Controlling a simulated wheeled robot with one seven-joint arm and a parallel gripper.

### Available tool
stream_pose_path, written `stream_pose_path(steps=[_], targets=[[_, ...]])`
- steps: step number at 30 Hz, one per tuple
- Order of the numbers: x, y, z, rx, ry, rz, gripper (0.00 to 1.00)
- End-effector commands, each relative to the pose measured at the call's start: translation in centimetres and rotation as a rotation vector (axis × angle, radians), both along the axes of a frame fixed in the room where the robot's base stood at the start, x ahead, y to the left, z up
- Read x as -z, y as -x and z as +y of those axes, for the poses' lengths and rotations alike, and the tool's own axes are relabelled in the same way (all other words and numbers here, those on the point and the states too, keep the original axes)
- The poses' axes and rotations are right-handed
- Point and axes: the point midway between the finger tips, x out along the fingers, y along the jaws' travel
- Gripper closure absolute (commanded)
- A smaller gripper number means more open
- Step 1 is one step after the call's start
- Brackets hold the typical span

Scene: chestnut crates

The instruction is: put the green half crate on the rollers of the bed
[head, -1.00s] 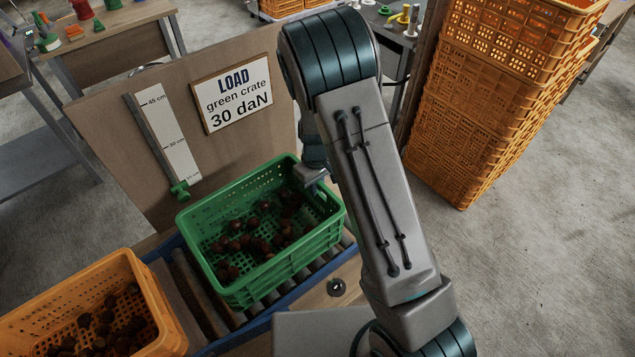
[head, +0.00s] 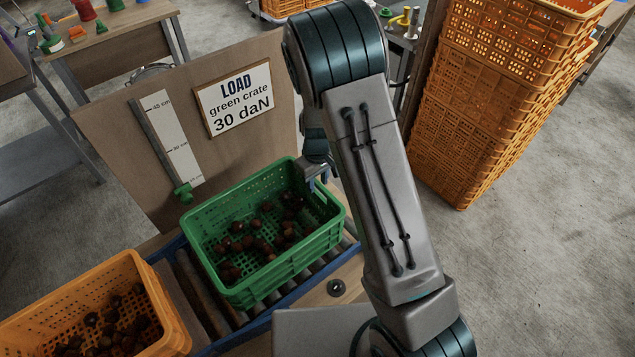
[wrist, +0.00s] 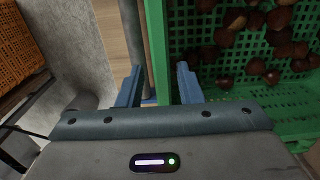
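The green half crate (head: 262,283), holding brown chestnuts, sits on the rollers (head: 196,290) of the bed, between its blue rails (head: 240,334). It looks level and seated, though its underside is hidden. My gripper (head: 318,180) is at the crate's far right end, at the rim. In the wrist view my gripper (wrist: 160,88) is open, with its two blue fingers apart. The green crate wall (wrist: 157,40) lies between the lines of the fingers, with gaps beside it, so it does not look clamped.
An orange crate (head: 163,312) with chestnuts stands left of the green one. A board with a load sign (head: 234,99) and a height scale (head: 168,138) rises behind the bed. A tall stack of orange crates (head: 470,130) stands at the right. Grey floor is clear at far right.

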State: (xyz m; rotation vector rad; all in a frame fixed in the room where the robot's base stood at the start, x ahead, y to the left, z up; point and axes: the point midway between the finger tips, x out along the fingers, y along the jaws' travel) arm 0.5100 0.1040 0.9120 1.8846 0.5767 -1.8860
Motion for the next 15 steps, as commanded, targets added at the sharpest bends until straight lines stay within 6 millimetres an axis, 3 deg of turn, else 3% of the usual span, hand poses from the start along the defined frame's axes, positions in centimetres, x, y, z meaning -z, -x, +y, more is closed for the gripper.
stream_pose_path(steps=[1, 6, 15], targets=[[-1.8, 0.0, 0.0, -0.001, -0.001, -0.002, 0.67], [-4.9, 0.0, 0.0, -0.001, -0.001, -0.001, 0.67], [-8.2, 0.0, 0.0, -0.002, -0.001, -0.001, 0.67]])
